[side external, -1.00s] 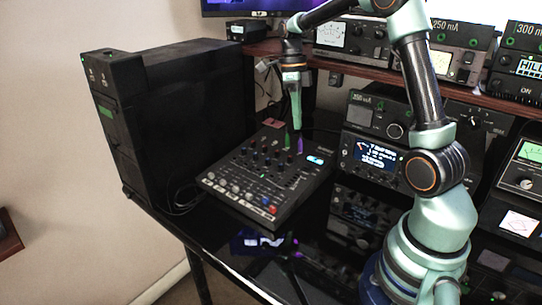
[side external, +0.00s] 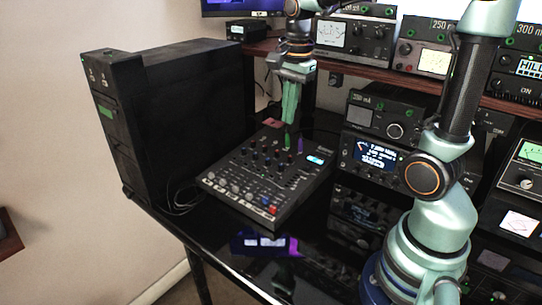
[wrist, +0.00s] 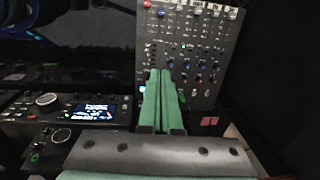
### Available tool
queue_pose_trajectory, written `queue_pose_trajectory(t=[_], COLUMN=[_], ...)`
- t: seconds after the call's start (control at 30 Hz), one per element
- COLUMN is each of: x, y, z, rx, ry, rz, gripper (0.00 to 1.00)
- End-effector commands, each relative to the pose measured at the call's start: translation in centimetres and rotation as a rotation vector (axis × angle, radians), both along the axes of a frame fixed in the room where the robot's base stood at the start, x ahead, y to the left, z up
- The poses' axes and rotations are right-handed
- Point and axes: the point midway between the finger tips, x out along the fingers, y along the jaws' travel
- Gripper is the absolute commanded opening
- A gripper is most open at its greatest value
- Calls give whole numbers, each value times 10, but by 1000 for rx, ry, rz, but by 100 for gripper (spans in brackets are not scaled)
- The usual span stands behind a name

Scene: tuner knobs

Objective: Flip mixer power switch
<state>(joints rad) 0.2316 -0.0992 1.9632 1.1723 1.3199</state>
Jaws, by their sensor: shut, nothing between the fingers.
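The mixer (side external: 240,186) is a black slanted panel with rows of small knobs and a lit blue display, lying on the black desk. In the wrist view the mixer (wrist: 208,34) fills the upper middle. My gripper (side external: 287,122) points down above the mixer's back edge, near the display. Its green fingers are shut together and empty; they also show in the wrist view (wrist: 161,74), covering part of the panel. I cannot make out the power switch; it may be hidden or too small. I cannot tell whether the fingertips touch the mixer.
A tall black case (side external: 185,100) stands left of the mixer. A radio with a lit screen (side external: 376,155) and other instruments stand to the right. A brown shelf (side external: 400,77) with meters runs behind. The glossy desk in front of the mixer (side external: 225,230) is clear.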

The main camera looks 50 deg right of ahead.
Motion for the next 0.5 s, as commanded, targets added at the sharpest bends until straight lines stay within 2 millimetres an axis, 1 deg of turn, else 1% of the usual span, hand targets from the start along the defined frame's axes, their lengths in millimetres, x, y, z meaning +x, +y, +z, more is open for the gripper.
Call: queue_pose_trajectory(t=[0.2, 0.5], x=[-11, -27], y=[18, 39], z=[7, 11], rx=[-46, -131], ry=[-64, -141], rz=[270, 642], gripper=[0, 0])
